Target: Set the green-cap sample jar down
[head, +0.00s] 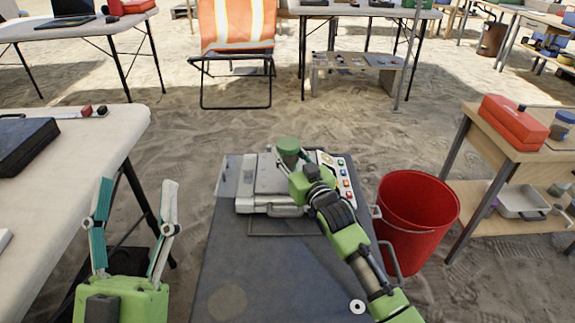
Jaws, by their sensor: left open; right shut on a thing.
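The green-cap sample jar (288,146) is in the middle of the head view, its green cap up. My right gripper (290,166) is shut on the jar. It holds it at the grey metal device (268,178), beside a light panel (343,178) with coloured buttons. The gripper hides the lower part of the jar, and I cannot tell whether the jar touches the device. My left gripper (135,190) is open and empty, its fingers pointing up, at the lower left, beside the white table.
The device stands at the far part of a dark grey tabletop (270,275), whose near part is mostly clear. A red bucket (420,215) is right of it. A white table (75,175) is at left, a wooden table (490,145) with a red box (512,122) at right.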

